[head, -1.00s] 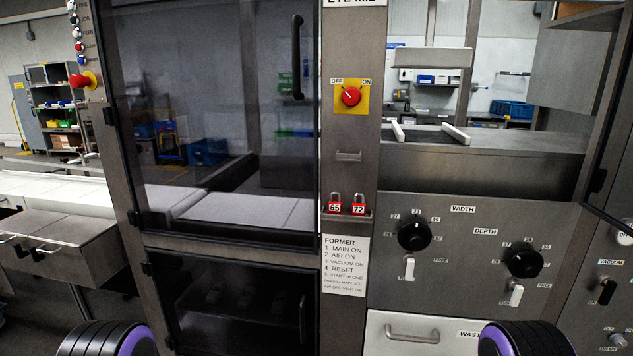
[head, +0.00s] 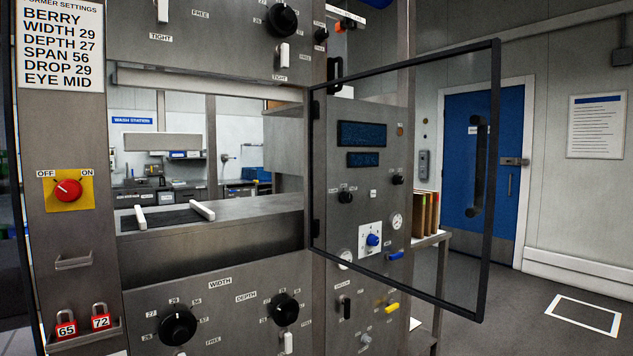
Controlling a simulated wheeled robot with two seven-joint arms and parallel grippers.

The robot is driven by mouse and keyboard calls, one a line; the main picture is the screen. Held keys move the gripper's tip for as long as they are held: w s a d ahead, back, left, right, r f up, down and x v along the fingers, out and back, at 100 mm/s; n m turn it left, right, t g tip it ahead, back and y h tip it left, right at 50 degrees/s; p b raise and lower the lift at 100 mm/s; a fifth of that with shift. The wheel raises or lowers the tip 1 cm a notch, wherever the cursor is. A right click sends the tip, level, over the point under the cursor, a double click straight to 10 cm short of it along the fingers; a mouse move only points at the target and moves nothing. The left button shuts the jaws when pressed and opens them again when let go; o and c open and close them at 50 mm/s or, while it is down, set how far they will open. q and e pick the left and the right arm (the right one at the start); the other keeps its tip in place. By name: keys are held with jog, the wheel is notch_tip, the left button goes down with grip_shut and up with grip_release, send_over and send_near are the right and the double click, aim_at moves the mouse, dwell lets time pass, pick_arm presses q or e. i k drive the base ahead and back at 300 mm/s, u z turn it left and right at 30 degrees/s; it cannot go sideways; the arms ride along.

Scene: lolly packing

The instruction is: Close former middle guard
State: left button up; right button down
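The former's middle opening (head: 160,230) shows bare in the head view, with two white guide bars (head: 202,210) on a dark bed inside. A clear guard door with a black frame (head: 494,180) stands swung open at the right. It is hinged on the post right of the opening and carries a black vertical handle (head: 476,165) near its free edge. Neither of my grippers shows in this view.
A red rotary switch (head: 67,190) and red padlocks numbered 65 (head: 66,325) and 72 (head: 101,318) are on the left post. A control panel (head: 372,160) shows through the clear door. A blue door (head: 484,165) stands behind, with open floor at the right.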

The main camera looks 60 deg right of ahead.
aim_at(481, 124)
jog(key=u, duration=1.65)
jog(key=k, duration=2.7)
jog(key=z, duration=2)
jog(key=i, duration=1)
jog(key=u, duration=0.85)
jog(key=k, duration=1)
jog(key=z, duration=0.3)
